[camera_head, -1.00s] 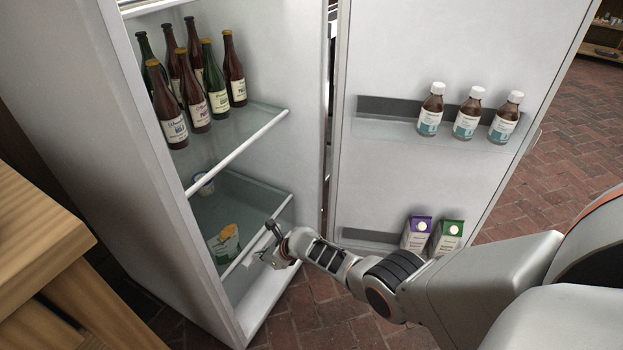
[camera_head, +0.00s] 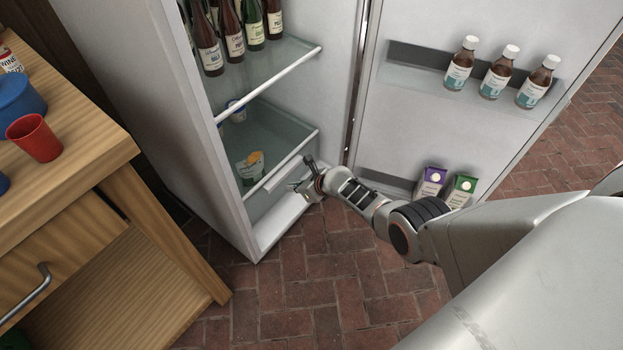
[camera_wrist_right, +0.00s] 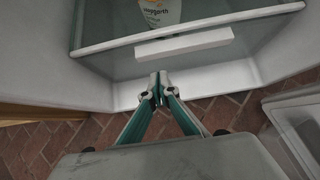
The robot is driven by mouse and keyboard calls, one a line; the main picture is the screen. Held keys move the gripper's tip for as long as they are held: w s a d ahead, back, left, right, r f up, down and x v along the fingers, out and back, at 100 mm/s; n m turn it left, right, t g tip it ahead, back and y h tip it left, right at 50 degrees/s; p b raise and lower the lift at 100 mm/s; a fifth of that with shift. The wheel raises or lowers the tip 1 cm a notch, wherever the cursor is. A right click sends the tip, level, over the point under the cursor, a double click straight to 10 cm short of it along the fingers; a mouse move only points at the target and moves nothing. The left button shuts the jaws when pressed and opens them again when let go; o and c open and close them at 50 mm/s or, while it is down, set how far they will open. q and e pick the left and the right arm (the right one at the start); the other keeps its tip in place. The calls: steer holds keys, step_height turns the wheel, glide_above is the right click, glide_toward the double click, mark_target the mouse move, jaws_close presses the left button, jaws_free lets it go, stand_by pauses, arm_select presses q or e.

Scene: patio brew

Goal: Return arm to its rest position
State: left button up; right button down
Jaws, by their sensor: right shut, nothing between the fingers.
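My right arm (camera_head: 455,235) reaches in from the right of the head view. Its gripper (camera_head: 298,187) is at the lower front of the open fridge (camera_head: 285,222), close to the drawer handle (camera_head: 290,168). In the right wrist view the two fingertips (camera_wrist_right: 157,90) meet, shut and empty, below the white drawer handle (camera_wrist_right: 184,43); I see a small gap between them and the handle. My left gripper is in neither view.
The fridge door (camera_head: 440,120) stands open, with brown bottles (camera_head: 497,72) and cartons (camera_head: 432,184) on its shelves. Bottles (camera_head: 232,38) stand on an inner shelf. A wooden table (camera_head: 85,150) with a red cup (camera_head: 35,138) is at left. The brick floor (camera_head: 320,290) is clear in front.

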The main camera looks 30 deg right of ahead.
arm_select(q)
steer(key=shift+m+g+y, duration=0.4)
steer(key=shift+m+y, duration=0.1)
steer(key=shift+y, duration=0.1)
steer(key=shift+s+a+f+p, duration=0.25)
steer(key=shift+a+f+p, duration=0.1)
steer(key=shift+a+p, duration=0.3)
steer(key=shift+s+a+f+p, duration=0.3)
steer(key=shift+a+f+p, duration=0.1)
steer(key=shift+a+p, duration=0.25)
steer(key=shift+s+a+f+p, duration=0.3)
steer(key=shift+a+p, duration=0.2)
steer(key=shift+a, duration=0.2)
arm_select(e)
steer(key=v, duration=0.6)
steer(key=shift+s+f, duration=0.15)
steer(key=shift+f, duration=0.05)
